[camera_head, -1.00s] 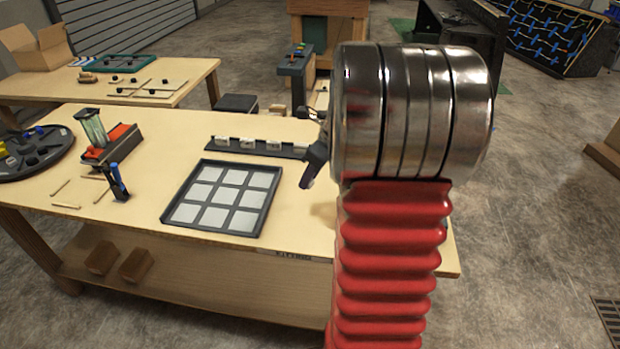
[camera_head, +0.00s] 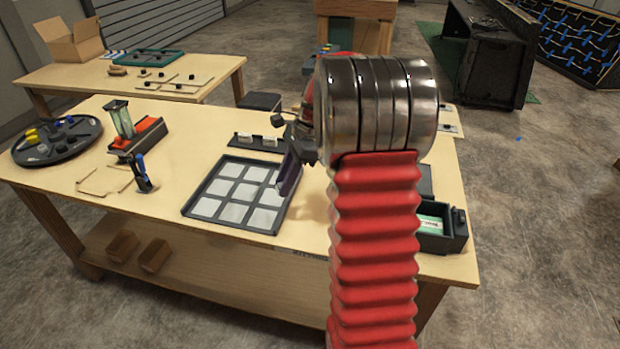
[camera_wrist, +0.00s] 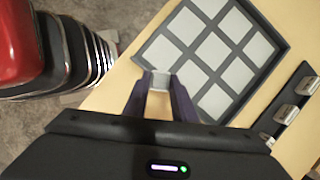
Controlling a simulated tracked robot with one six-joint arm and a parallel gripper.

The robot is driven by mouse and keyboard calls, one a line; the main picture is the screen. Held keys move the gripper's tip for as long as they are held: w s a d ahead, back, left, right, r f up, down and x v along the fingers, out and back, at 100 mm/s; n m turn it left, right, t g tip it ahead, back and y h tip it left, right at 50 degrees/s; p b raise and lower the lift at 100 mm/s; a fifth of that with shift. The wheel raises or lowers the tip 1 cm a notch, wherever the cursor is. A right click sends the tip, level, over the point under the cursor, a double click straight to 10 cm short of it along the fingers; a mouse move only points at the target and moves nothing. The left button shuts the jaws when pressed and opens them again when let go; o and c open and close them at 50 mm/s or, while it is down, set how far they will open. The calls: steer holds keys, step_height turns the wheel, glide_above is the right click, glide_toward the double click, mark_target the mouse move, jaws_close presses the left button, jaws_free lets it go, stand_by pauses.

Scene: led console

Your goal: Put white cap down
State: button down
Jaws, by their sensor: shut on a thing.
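My gripper (camera_wrist: 160,95) is shut on a small white cap (camera_wrist: 160,80), held between the fingertips in the wrist view. In that view the cap overlaps the near corner of a dark tray (camera_wrist: 236,102) with several pale square pads; its height above the tray is hard to judge. In the head view my gripper (camera_head: 288,182) is at the right side of this tray (camera_head: 187,213), and the cap cannot be made out there. A black rack (camera_wrist: 268,126) with more white caps lies beside the tray. This rack (camera_head: 238,144) is partly hidden by my arm in the head view.
A red-and-black stand (camera_head: 145,140), an upright dark tool (camera_head: 142,175) and a round dark tray (camera_head: 55,155) stand on the left of the table. A dark box (camera_head: 455,232) with a green-white item stands at the right edge.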

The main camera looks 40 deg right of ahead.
steer(key=w+a+n+g+h, duration=0.2)
steer(key=w+a+n+g, duration=0.1)
steer(key=a+n, duration=0.8)
steer(key=w+a+n+g+h, duration=0.2)
steer(key=w+a+n+g, duration=0.1)
steer(key=a+n, duration=0.7)
steer(key=shift+a+f+n, duration=0.15)
steer(key=shift+a+n, duration=0.2)
steer(key=shift+n, duration=0.05)
